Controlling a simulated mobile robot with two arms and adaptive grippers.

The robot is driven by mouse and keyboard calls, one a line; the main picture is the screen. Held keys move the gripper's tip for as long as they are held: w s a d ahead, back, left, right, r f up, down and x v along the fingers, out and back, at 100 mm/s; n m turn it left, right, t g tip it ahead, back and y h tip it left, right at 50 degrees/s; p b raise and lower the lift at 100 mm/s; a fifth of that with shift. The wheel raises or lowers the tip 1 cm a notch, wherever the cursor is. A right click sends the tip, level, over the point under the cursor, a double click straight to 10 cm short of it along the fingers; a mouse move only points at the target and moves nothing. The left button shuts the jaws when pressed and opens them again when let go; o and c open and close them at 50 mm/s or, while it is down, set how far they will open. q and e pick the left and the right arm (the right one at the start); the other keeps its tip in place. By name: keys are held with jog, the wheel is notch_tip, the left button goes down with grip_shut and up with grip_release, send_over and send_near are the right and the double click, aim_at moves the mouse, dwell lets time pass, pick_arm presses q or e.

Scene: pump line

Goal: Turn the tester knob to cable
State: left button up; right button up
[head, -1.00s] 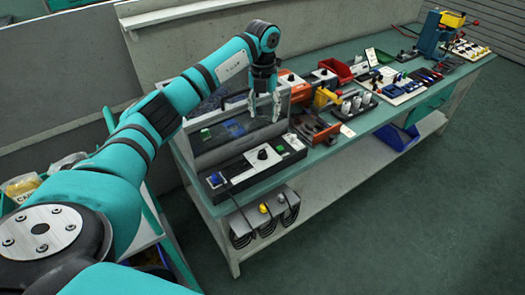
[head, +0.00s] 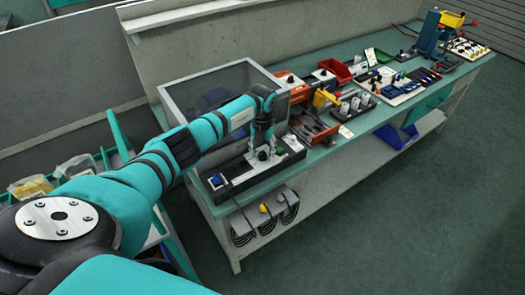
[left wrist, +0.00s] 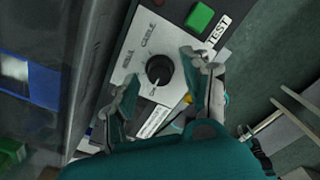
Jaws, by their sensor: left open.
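The tester's black front (head: 240,178) lies along the near left of the bench. In the left wrist view the round black tester knob (left wrist: 159,69) sits on a pale plate (left wrist: 136,52) with the labels CABLE and SEAL above and left of it. The knob's white mark points down, away from CABLE, towards a small label that I cannot read. My left gripper (head: 263,153) is over the knob, pointing down. In the left wrist view its open fingers (left wrist: 161,72) are on either side of the knob; contact is not clear. My right gripper is out of view.
A green button (left wrist: 199,17) beside a TEST label is close to one finger. A clear-walled box (head: 180,98) stands behind the panel. A tool tray (head: 315,130) and a red bin (head: 337,70) are further right.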

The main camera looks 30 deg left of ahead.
pick_arm(q)
jog(key=shift+f, duration=0.45)
grip_shut()
